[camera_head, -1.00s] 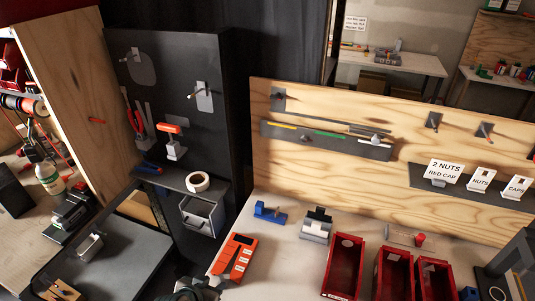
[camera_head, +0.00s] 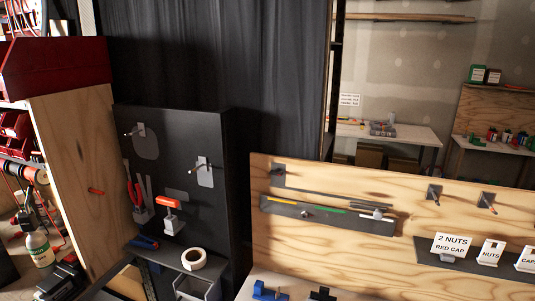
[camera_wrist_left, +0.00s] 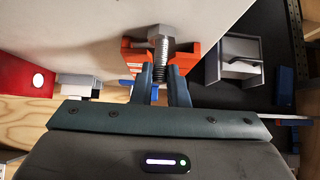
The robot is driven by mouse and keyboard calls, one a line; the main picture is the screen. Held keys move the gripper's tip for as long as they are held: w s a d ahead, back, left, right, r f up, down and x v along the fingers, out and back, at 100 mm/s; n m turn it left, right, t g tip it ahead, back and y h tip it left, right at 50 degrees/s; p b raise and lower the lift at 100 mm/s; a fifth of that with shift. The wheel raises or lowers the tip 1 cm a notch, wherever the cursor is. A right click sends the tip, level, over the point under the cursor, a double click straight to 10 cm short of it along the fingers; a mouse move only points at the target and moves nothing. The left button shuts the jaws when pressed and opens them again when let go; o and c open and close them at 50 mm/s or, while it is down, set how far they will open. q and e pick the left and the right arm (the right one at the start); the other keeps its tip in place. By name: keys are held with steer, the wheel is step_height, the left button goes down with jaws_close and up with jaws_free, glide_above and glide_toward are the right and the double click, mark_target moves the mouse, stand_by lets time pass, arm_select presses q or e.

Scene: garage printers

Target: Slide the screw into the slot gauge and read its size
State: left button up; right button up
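In the left wrist view, my left gripper (camera_wrist_left: 162,80) is shut on a grey metal screw (camera_wrist_left: 161,42). The screw's hex head stands past the fingertips, and its threaded shank is between the two fingers. The orange slot gauge (camera_wrist_left: 190,56) lies on the pale bench close behind the screw; whether the screw touches it or is in a slot I cannot tell. The gauge's size marks cannot be read here. Neither gripper nor the gauge shows in the head view. My right gripper is not in view.
A red bin (camera_wrist_left: 22,76) is on one side in the wrist view, and a grey bin (camera_wrist_left: 236,58) on the other.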

arm_select(q)
steer(key=shift+w+d, duration=0.1)
steer(key=shift+w, duration=0.2)
jaws_close()
jaws_free()
steer(key=shift+w+d+p, duration=0.15)
steer(key=shift+w+d, duration=0.1)
steer(key=shift+w, duration=0.45)
steer(key=shift+w+d+p, duration=0.15)
steer(key=shift+w+d, duration=0.1)
steer(key=shift+w, duration=0.4)
steer(key=shift+w, duration=0.15)
steer(key=shift+w+d, duration=0.3)
steer(key=shift+w, duration=0.45)
steer(key=shift+w+d, duration=0.25)
steer(key=shift+w, duration=0.5)
steer(key=shift+w+d, duration=0.1)
steer(key=shift+w, duration=0.1)
steer(key=shift+w+d, duration=0.2)
steer(key=shift+w, duration=0.35)
steer(key=shift+w+d, duration=0.2)
steer(key=shift+w, duration=0.3)
